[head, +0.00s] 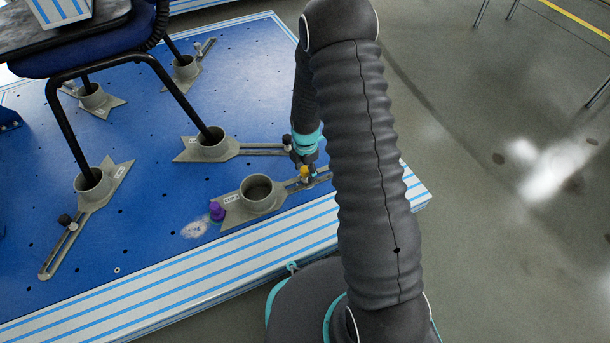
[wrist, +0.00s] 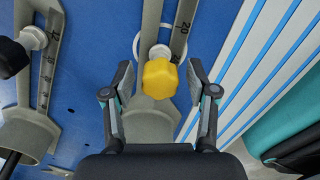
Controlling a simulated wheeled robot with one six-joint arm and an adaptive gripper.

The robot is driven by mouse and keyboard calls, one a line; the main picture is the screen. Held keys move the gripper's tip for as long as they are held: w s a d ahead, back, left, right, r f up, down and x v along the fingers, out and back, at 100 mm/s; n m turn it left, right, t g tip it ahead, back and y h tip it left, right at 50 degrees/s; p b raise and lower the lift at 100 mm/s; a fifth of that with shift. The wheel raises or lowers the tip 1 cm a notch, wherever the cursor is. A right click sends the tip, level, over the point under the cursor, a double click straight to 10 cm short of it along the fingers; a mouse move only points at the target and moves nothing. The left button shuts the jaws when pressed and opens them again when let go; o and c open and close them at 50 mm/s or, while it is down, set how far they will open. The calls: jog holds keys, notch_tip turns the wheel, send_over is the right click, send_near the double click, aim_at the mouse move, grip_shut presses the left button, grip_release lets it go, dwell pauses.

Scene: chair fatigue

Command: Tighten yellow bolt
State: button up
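The yellow bolt (wrist: 160,78) has a faceted yellow head and stands in the slot of a grey slotted clamp arm (wrist: 183,22). In the head view the yellow bolt (head: 304,173) is near the right edge of the blue platform. My gripper (wrist: 160,80) is open, with one finger on each side of the bolt head and a visible gap on both sides. In the head view my gripper (head: 308,163) is partly hidden by my arm, close to the bolt.
A black-knobbed bolt (wrist: 12,56) on a neighbouring clamp is at the left. A chair's black legs (head: 177,92) stand in other cups on the blue platform (head: 150,215).

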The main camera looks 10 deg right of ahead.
grip_shut()
jog(key=shift+m, duration=2)
jog(key=shift+o, duration=1.2)
grip_release()
notch_tip(320, 180, up, 12)
